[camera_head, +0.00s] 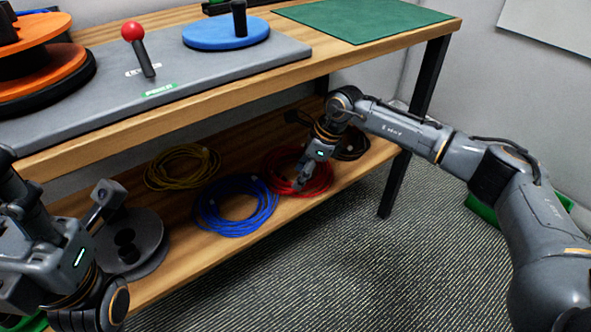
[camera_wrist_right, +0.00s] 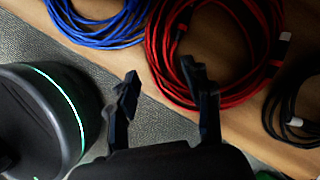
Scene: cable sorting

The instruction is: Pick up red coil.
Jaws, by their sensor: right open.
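The red coil (camera_head: 327,178) lies on the lower wooden shelf, between the blue and black coils. It fills the top middle of the right wrist view (camera_wrist_right: 157,58) as a loose ring of red cable. My right gripper (camera_head: 304,180) is open and empty, reaching down at the red coil's near left part. In the right wrist view its fingertips (camera_wrist_right: 163,88) are spread: one overlaps the coil's strands, the other shows over the floor beyond the shelf edge. I cannot tell if they touch. My left arm is at the lower left; its finger opening is unclear.
A blue coil (camera_head: 210,220) and a yellow coil (camera_head: 150,178) lie left of the red one, a black coil (camera_head: 352,146) right. The wooden tabletop (camera_head: 300,66) overhangs the shelf. A black table leg (camera_head: 395,185) stands at the right. Open carpet (camera_head: 330,260) lies in front.

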